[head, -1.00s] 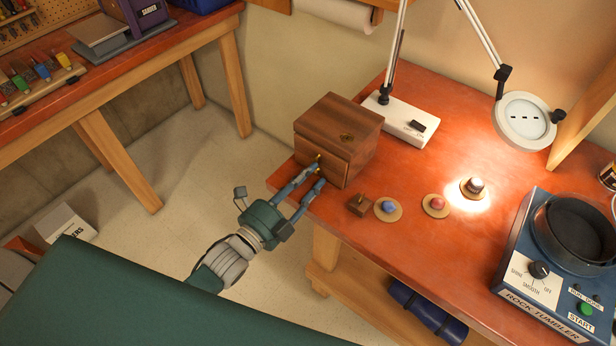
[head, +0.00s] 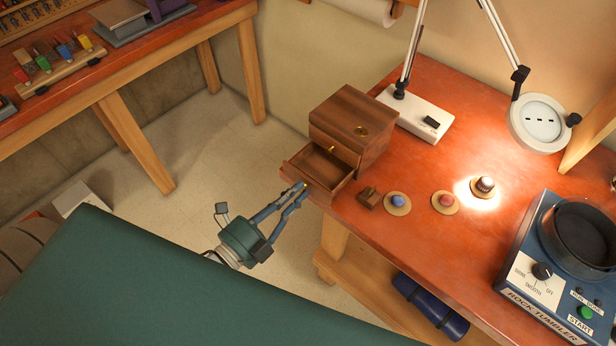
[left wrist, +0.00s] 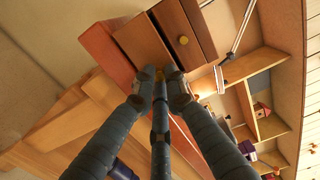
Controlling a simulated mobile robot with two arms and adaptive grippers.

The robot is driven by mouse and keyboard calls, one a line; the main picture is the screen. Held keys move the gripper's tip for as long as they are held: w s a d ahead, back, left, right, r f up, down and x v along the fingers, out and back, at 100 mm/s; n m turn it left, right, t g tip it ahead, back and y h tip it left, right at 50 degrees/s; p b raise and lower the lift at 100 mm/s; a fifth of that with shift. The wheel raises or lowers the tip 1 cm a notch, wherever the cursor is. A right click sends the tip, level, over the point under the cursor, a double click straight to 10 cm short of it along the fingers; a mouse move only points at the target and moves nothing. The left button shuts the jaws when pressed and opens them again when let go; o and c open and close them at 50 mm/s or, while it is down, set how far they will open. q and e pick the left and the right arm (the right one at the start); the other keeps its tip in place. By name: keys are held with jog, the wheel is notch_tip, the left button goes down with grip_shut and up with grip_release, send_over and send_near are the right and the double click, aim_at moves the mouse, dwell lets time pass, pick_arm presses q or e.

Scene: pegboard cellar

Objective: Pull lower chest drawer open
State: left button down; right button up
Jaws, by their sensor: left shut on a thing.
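The small brown wooden chest (head: 350,120) stands at the left end of the red-brown workbench. Its lower drawer (head: 322,166) is pulled out toward the left and its inside looks empty. The upper drawer is closed, with a brass knob (head: 331,149). My left gripper (head: 303,188) is shut on the lower drawer's knob at the drawer front. In the left wrist view the fingertips (left wrist: 161,74) meet at the drawer front and mostly hide that knob; the upper knob (left wrist: 183,40) shows above. My right gripper is not in view.
A small wooden block (head: 368,196) and round discs with stones (head: 397,203) lie right of the chest. A lamp base (head: 415,115) stands behind it, and a rock tumbler (head: 560,265) at the right. Open floor lies left of the bench.

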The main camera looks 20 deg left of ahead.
pick_arm(q)
jog(key=shift+f, duration=0.1)
jog(key=c, duration=1.8)
grip_release()
jog(key=shift+s, duration=0.1)
jog(key=shift+o, duration=0.2)
jog(key=v, duration=1.2)
